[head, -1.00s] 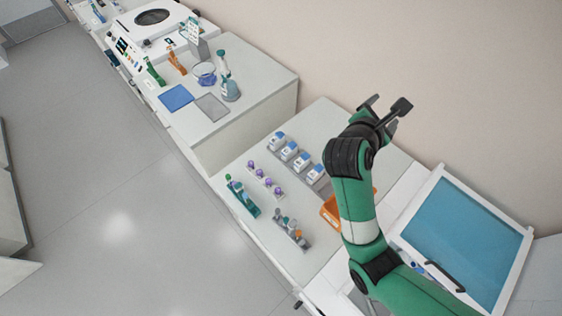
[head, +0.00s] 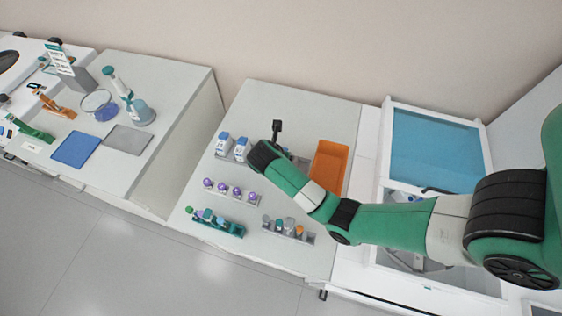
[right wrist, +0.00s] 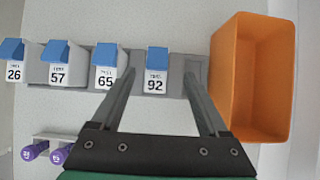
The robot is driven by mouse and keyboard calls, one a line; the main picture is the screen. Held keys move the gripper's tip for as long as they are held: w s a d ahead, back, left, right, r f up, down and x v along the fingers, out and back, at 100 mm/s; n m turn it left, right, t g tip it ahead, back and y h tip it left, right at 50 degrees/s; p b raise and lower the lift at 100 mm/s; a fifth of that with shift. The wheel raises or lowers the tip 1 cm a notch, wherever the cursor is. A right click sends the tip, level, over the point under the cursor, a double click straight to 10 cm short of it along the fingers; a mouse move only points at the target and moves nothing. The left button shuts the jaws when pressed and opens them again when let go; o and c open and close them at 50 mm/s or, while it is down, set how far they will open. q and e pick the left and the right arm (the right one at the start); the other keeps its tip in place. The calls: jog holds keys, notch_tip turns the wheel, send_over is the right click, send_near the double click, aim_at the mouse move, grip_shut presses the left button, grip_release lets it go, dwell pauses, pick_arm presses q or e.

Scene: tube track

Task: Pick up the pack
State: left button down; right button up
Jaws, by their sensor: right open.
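Several white packs with blue tops stand in a row on a grey rack. The right wrist view shows pack 26 (right wrist: 13,62), pack 57 (right wrist: 60,65), pack 65 (right wrist: 105,66) and pack 92 (right wrist: 155,72). My right gripper (right wrist: 161,76) is open, its two fingers reaching toward the row with pack 92 between their tips in the picture. I cannot tell the depth gap, and no grip shows. In the head view two packs (head: 223,144) show left of my right arm; the arm hides the others and the fingertips. My left gripper is not in view.
An orange bin (right wrist: 253,78) stands just right of the row. Purple-capped tubes (right wrist: 35,150) stand in front of the packs. In the head view, a green tube rack (head: 217,223) and a grey rack of small bottles (head: 289,229) sit near the front edge. A blue-lidded case (head: 437,148) is at right.

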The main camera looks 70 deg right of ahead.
jog(key=shift+x, duration=1.15)
jog(key=b+x, duration=0.1)
jog(key=x, duration=0.4)
jog(key=shift+w+b, duration=0.2)
jog(key=shift+b, duration=0.15)
grip_shut()
